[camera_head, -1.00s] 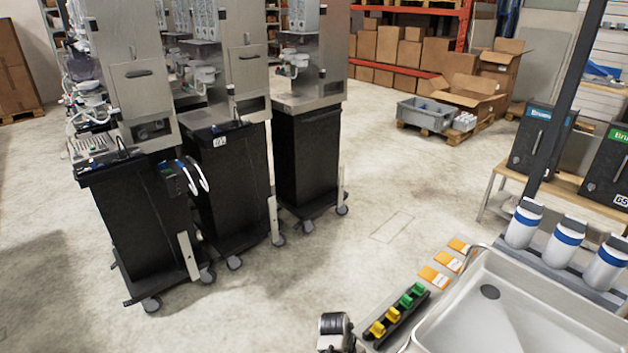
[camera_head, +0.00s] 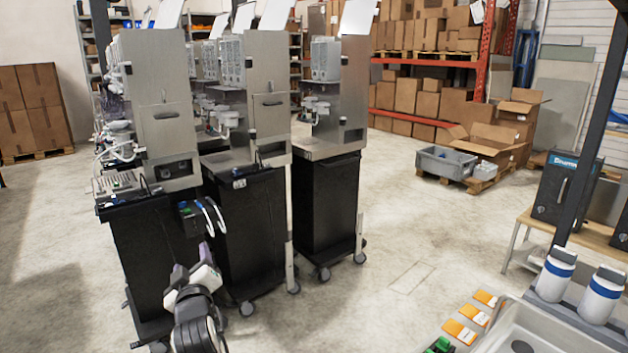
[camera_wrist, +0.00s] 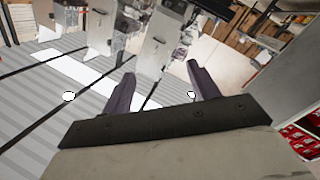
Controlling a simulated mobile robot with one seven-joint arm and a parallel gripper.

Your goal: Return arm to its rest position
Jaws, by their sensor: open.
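My gripper (camera_head: 191,258) is at the lower left of the head view, raised in front of the nearest dispenser cart. In the wrist view my gripper (camera_wrist: 160,90) shows two dark fingers spread apart with nothing between them. My arm below it shows as dark and grey links at the bottom of the head view. The nearest dispenser cart (camera_head: 150,255) has a black base and a steel top, and my gripper covers part of its lower body in the picture. I cannot tell the exact gap between them.
Two more dispenser carts (camera_head: 327,205) stand to the right in the row. A sink (camera_head: 535,335), orange cards (camera_head: 460,332) and white-blue bottles (camera_head: 556,275) are at the lower right. A grey crate (camera_head: 446,162) stands further back. Open floor (camera_head: 370,310) lies between carts and sink.

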